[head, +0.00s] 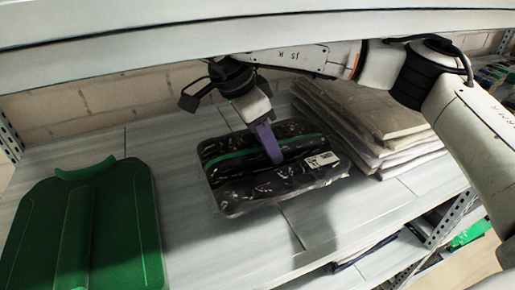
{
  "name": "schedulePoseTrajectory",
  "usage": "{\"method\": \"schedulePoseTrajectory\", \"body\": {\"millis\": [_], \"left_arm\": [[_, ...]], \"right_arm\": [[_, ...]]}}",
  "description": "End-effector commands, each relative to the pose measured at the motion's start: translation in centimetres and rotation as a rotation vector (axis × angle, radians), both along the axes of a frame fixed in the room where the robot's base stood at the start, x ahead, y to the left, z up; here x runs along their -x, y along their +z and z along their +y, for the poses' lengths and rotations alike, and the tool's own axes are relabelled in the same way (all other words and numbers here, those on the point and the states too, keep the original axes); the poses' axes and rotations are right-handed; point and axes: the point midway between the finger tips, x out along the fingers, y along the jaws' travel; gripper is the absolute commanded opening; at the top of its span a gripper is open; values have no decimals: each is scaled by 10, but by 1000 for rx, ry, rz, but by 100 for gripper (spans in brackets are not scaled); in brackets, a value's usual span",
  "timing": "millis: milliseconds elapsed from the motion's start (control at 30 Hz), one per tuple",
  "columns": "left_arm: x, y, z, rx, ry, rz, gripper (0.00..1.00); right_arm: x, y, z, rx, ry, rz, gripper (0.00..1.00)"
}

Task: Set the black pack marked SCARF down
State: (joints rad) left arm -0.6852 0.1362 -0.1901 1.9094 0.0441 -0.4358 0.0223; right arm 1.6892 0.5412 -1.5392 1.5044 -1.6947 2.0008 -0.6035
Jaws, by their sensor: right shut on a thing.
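The black pack (257,188) is in clear wrap with a green stripe and a white label on its right side. It is in the middle of the head view, at or just above the grey shelf (185,255); I cannot tell whether it touches. Its lettering is too small to read. My right gripper (270,145) reaches in from above and is shut on the pack's far middle part. A purple finger shows over the pack; the other finger is hidden. My left gripper is not in view.
A stack of folded packs (365,115) lies close to the right of the black pack. An upper shelf edge (130,47) crosses above my right arm. Shelf in front of the pack is bare.

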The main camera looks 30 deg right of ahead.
Motion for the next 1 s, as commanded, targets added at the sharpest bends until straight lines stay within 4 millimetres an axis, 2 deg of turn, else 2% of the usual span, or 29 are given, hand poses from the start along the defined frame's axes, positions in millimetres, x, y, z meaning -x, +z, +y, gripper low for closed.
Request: {"method": "schedulePoseTrajectory", "body": {"millis": [67,200,267,600,633,733,1000], "left_arm": [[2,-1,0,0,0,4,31],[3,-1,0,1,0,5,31],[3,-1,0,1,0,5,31],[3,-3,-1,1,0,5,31],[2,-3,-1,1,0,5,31],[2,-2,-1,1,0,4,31],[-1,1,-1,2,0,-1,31]], "right_arm": [[-3,-2,-3,1,-5,0,0],[-2,-28,-2,2,-2,3,0],[-3,-33,-1,0,-3,0,0],[-3,-38,-1,0,-3,-1,0],[-3,-38,-1,0,-3,-1,37],[-3,-37,-1,0,-3,-1,54],[-3,-35,-1,0,-2,-1,54]]}}
